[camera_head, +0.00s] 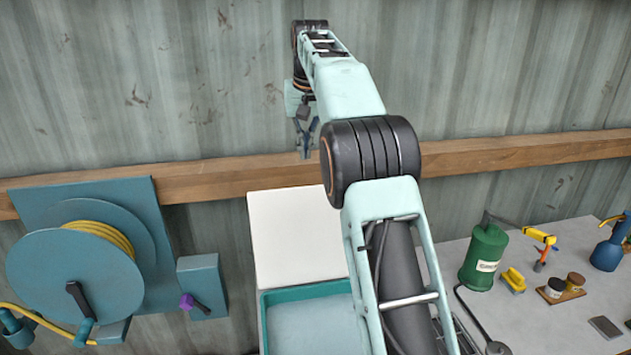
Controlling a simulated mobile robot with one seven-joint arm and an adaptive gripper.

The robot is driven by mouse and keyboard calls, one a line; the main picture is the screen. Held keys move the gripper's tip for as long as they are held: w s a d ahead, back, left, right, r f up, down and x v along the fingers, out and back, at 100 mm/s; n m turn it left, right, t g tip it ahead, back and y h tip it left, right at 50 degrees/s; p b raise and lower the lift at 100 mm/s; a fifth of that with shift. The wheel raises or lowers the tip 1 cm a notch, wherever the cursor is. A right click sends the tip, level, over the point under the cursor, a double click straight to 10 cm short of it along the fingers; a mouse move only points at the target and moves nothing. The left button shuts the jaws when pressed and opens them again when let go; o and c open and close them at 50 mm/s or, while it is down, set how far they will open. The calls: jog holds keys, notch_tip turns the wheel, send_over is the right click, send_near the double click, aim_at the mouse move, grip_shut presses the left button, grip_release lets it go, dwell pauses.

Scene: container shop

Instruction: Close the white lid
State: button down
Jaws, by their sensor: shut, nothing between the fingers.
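The white lid (297,236) stands open and raised at the back of a teal-rimmed bin (306,289). Its flat face shows, leaning toward the wooden rail behind it. Part of the lid's right side and the bin's right part are hidden behind my arm. My gripper (305,150) is shut and empty. It points down in front of the wall, above the lid's top edge in the picture, and looks apart from it.
A blue hose reel (75,270) with yellow hose is on the left. A wooden rail (230,178) crosses the corrugated wall.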

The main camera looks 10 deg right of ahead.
jog(key=x, duration=1)
jog(key=s+b, duration=0.1)
jog(key=s, duration=0.3)
jog(key=shift+r, duration=0.1)
jog(key=shift+s, duration=0.1)
